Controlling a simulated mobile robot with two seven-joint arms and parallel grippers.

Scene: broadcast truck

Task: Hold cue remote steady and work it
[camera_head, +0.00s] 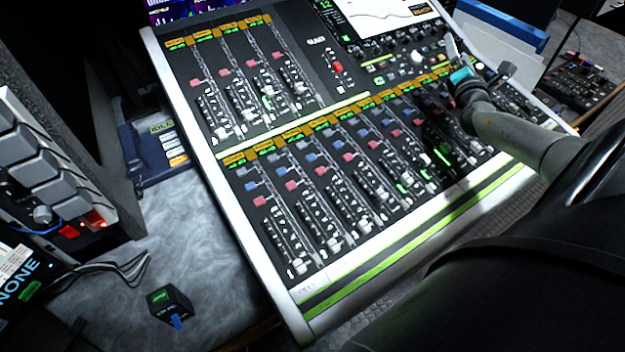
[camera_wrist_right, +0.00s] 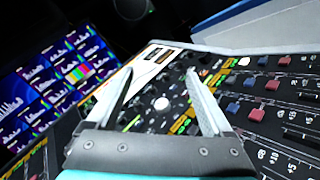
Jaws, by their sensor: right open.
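A small black box with a green label and a blue tab (camera_head: 170,305), which looks like the cue remote, sits on the grey desk at the lower left of the head view. My right gripper (camera_head: 482,60) is at the upper right of the head view, over the far right part of the mixing console, far from the box. Its two fingers stand apart with nothing between them in the right wrist view (camera_wrist_right: 158,85). The box does not show in the right wrist view. My left gripper is in neither view.
The mixing console (camera_head: 318,282), with many faders, fills the middle. A blue device (camera_head: 158,152) lies left of it. A grey-keyed unit (camera_head: 45,185) and cables (camera_head: 118,270) are at the left. Desk around the small box is mostly clear. Screens (camera_wrist_right: 55,80) show in the wrist view.

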